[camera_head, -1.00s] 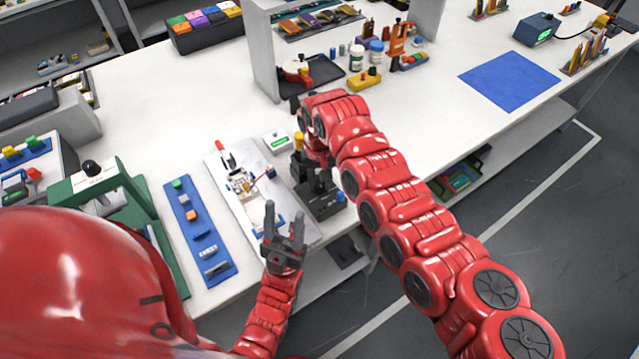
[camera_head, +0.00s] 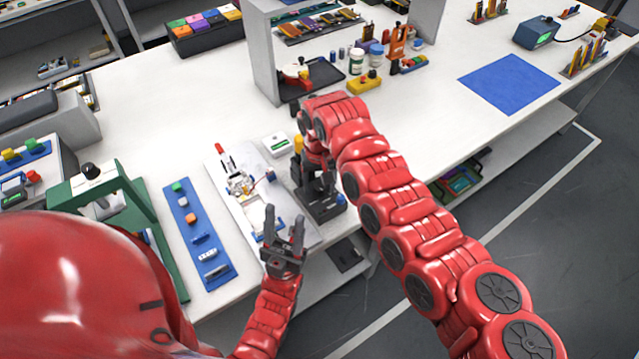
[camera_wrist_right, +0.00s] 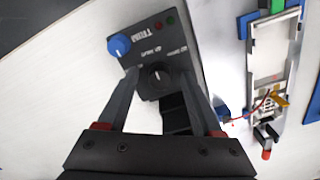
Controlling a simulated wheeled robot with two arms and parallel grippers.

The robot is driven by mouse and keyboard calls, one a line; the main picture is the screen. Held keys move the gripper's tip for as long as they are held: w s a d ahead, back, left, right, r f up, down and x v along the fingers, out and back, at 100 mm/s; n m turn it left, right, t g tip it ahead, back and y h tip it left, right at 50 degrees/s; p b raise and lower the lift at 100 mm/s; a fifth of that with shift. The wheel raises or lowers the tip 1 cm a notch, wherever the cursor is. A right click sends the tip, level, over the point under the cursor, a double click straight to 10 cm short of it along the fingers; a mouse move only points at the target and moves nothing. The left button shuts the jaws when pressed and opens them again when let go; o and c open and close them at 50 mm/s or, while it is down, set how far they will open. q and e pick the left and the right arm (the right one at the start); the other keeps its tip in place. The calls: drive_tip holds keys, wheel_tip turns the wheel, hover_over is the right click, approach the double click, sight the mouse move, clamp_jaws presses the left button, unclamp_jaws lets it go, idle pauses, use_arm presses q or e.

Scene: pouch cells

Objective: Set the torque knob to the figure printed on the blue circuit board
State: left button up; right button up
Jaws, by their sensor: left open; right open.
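A dark control box (camera_head: 325,208) sits at the table's front edge. In the right wrist view the box (camera_wrist_right: 150,50) carries a blue knob (camera_wrist_right: 119,45) and a black knob (camera_wrist_right: 160,77) with a white pointer mark; its lettering is upside down and too small to read surely. My right gripper (camera_wrist_right: 158,73) is open, its fingertips on either side of the black knob as seen from above; I cannot tell whether they touch it. My left gripper (camera_head: 285,215) is open and empty above the white fixture plate (camera_head: 230,205). I cannot surely pick out the blue circuit board or read its figure.
A blue strip (camera_head: 212,262) with several small parts and a green press (camera_head: 110,185) stand left of the fixture plate. A white box with a green display (camera_head: 275,144) is behind the control box. A blue mat (camera_head: 508,80) lies on clear table to the right.

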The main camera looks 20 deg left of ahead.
wheel_tip(320, 180, up, 8)
drive_tip(key=shift+w+r+b, duration=0.1)
drive_tip(key=shift+b, duration=1.05)
wheel_tip(320, 180, up, 9)
hover_over(319, 187)
drive_tip(key=shift+r, duration=0.1)
